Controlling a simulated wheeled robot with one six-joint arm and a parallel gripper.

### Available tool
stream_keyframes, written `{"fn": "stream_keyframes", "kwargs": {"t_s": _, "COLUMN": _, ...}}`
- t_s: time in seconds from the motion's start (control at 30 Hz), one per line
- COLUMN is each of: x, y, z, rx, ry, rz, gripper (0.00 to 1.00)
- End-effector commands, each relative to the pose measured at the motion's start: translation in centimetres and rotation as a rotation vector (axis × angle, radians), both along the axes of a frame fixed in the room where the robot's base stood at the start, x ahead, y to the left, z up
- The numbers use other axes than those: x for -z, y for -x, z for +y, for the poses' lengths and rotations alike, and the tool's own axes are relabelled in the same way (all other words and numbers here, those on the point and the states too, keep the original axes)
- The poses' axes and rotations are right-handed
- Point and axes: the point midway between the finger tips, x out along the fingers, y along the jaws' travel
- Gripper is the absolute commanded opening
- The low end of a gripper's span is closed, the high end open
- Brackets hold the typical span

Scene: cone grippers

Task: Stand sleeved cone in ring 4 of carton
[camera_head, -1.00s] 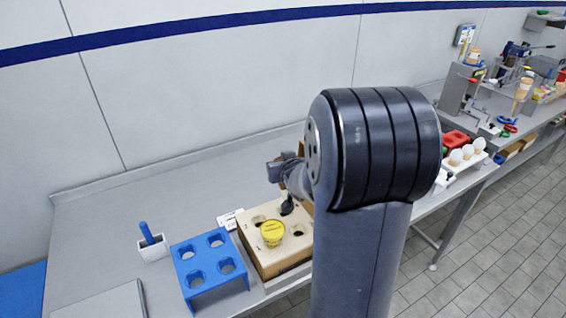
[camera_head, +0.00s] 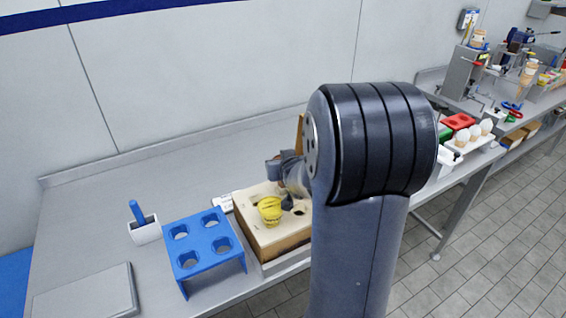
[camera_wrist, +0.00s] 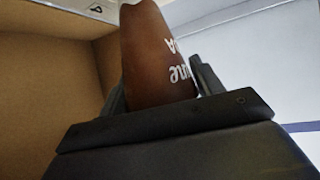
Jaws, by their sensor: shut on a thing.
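The sleeved cone (camera_wrist: 158,50) is in the wrist view, wrapped in a dark brown sleeve with white lettering. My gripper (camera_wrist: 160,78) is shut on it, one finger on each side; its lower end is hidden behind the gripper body. In the head view my gripper (camera_head: 287,202) is at the carton (camera_head: 246,222), over its right part. A label reading 4 (camera_wrist: 96,8) shows above a brown cardboard surface in the wrist view. I cannot tell whether the cone is inside a ring.
A blue rack with holes (camera_head: 205,251) stands left of the carton. Further left are a white holder (camera_head: 146,232) with a blue handle and a grey flat lid (camera_head: 84,295). A red tray (camera_head: 458,121) and white items are at the right.

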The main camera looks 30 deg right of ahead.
Motion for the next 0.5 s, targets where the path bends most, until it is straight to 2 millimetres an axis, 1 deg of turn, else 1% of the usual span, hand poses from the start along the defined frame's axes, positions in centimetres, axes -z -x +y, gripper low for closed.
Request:
{"fn": "stream_keyframes", "kwargs": {"t_s": 0.27, "x": -0.05, "y": -0.01, "z": 0.00, "rx": 0.000, "ry": 0.000, "rz": -0.001, "gripper": 0.38}}
{"fn": "stream_keyframes", "kwargs": {"t_s": 0.5, "x": 0.42, "y": 0.00, "z": 0.00, "rx": 0.000, "ry": 0.000, "rz": -0.001, "gripper": 0.38}}
